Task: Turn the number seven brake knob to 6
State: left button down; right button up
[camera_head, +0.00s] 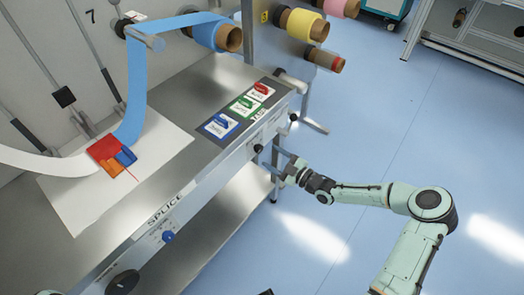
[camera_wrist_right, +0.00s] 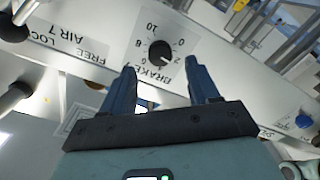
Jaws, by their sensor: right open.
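The brake knob is a small round black knob (camera_wrist_right: 161,53) on the pale front panel in the right wrist view, with BRAKE 7 lettering and a number scale around it, seen upside down. Its pale pointer mark seems to lie near the 2. In the head view a black knob (camera_head: 258,148) sits on the machine's front rail, just left of my right gripper (camera_head: 281,163). In the right wrist view my right gripper (camera_wrist_right: 160,64) is open, its two blue fingers spread on either side of the knob's line and apparently short of it. My left gripper is not in view.
Left of the knob in the right wrist view are AIR 7 lettering and a dark knob (camera_wrist_right: 13,28). The machine's top holds red, green and blue switches (camera_head: 238,108) and a white sheet (camera_head: 165,150). A blue knob (camera_head: 168,237) is lower along the rail.

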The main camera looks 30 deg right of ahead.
aim_at(261, 150)
jog(key=x, duration=0.5)
jog(key=shift+w, duration=0.1)
jog(key=c, duration=1)
